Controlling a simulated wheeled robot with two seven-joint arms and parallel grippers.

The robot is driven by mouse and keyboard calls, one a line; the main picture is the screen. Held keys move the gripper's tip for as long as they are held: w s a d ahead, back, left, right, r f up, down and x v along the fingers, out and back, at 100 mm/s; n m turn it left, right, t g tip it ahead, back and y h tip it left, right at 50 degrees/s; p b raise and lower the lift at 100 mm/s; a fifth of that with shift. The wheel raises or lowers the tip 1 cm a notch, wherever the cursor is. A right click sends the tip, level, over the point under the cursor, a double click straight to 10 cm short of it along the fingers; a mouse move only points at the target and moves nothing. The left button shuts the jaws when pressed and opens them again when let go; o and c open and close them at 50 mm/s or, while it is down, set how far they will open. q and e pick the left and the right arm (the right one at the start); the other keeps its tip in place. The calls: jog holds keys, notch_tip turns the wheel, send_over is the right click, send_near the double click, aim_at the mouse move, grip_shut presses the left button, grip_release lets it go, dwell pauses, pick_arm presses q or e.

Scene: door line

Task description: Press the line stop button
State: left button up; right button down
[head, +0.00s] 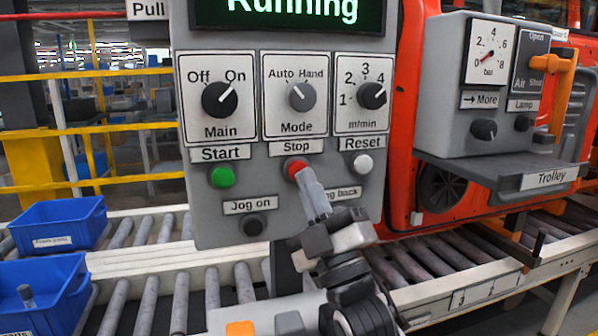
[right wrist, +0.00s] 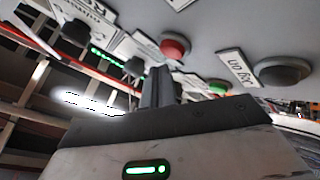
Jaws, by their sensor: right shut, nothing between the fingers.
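The red Stop button (head: 295,168) sits on the grey control panel (head: 290,222), under the label "Stop". It also shows in the right wrist view (right wrist: 173,46). My right gripper (head: 304,175) is shut and empty, its fingertips just below and right of the red button in the head view. In the right wrist view my shut fingers (right wrist: 158,72) point up towards the button, and I cannot tell whether they touch it. The display (head: 290,12) above reads "Running". My left gripper is not in view.
The green Start button (head: 222,177) is left of Stop, the pale Reset button (head: 362,163) right. The black Jog on button (head: 253,225) is below. My gripper partly covers a label ending "ng back". Blue bins (head: 60,225) and roller conveyors (head: 150,300) lie around.

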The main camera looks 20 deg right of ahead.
dwell(0.6)
jog(key=shift+w, duration=1)
dwell(0.6)
jog(key=shift+s, duration=1)
jog(key=shift+s, duration=0.1)
jog(key=s+p, duration=0.1)
jog(key=s, duration=0.3)
jog(key=shift+s, duration=0.4)
